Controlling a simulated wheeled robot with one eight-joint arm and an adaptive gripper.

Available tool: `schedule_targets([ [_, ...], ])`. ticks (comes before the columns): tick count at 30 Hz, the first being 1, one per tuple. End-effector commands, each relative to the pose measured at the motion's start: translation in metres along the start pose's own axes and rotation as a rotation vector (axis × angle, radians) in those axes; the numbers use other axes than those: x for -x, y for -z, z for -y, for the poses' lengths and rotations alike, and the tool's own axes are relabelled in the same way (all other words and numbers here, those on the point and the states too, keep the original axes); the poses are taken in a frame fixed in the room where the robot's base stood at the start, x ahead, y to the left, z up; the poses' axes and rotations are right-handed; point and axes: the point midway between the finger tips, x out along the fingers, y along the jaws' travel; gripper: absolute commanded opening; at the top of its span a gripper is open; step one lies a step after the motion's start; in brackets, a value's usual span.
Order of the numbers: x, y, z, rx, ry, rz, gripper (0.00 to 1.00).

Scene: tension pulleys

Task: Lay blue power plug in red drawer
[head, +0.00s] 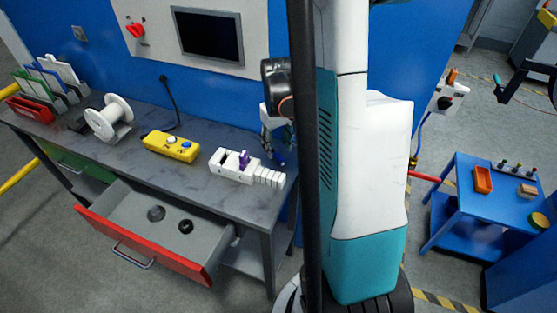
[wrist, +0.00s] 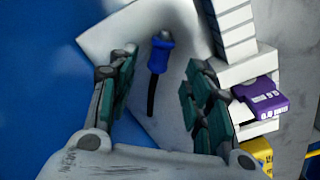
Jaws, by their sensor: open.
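The blue power plug (wrist: 162,55) lies on the grey bench top, with a short dark cord, in the wrist view. My gripper (wrist: 162,72) is open, with one finger on each side of the plug in the picture; no contact shows, and the height above the bench is hard to tell. In the head view my gripper (head: 276,142) is over the right end of the bench, partly hidden by a dark post and my arm. The red drawer (head: 140,246) is pulled open under the bench at lower left. Two dark round parts (head: 156,213) lie inside it.
A white terminal block (head: 227,168) with a purple module (head: 244,160) stands just left of my gripper. A yellow control box (head: 172,146) and a white spool (head: 109,118) sit further left. A blue wall rises behind the bench. A blue cart (head: 490,210) stands at right.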

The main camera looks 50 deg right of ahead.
Motion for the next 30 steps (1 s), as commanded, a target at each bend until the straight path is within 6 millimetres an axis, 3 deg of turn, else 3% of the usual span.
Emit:
schedule_targets([
  [7,-0.038,-0.001,-0.001,0.0,0.0,0.0,0.46],
  [15,-0.042,-0.001,-0.001,0.0,0.0,0.0,0.46],
  [17,-0.042,-0.001,-0.001,0.0,0.0,0.0,0.34],
  [21,-0.041,-0.001,-0.001,0.0,0.0,0.0,0.03],
  [30,-0.041,-0.001,-0.001,0.0,0.0,0.0,0.0],
])
